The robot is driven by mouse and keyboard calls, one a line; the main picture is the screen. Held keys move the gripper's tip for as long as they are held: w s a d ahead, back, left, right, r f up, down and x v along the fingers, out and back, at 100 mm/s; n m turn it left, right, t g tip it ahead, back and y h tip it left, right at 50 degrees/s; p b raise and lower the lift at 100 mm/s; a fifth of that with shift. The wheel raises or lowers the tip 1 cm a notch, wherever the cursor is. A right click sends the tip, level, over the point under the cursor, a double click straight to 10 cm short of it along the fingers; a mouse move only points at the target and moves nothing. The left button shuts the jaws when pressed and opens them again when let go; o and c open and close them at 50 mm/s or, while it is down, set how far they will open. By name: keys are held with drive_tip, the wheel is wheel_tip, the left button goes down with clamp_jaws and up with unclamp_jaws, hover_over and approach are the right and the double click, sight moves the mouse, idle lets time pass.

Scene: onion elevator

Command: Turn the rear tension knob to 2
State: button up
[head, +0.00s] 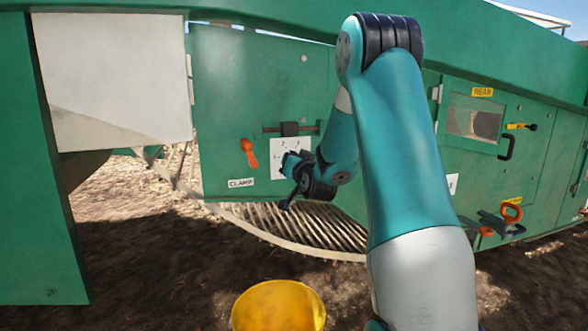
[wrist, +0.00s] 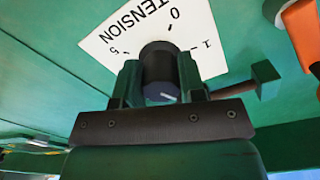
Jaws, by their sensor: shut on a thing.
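The tension knob (wrist: 158,62) is a round black knob with a pale pointer line, on a white dial plate (wrist: 110,42) marked TENSION. The 0, 1 and 5 marks show; the marks on the near side are hidden by my gripper. The pointer line lies on the knob's lower side in the wrist view, and which number it faces cannot be told. My gripper (wrist: 158,85) is shut on the knob, one finger on each side. In the head view my gripper (head: 294,168) is at the dial plate (head: 290,148) on the green panel, and covers the knob.
An orange handle (head: 249,153) above a CLAMP label (head: 240,183) is left of the dial. A black slider (head: 290,129) on a rail is just above it. A REAR label (head: 482,92) is on the right door. A yellow bucket (head: 279,305) stands in front.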

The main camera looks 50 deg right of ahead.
drive_tip(key=shift+a+f+n, duration=0.1)
drive_tip(key=shift+f+n, duration=0.1)
drive_tip(key=shift+n, duration=0.2)
drive_tip(key=o, duration=0.9)
drive_tip(key=shift+c, duration=0.2)
drive_tip(key=shift+o, duration=0.4)
drive_tip(key=shift+r, duration=0.1)
drive_tip(key=b+v, duration=1.2)
drive_tip(key=v, duration=0.5)
drive_tip(key=shift+s, duration=0.2)
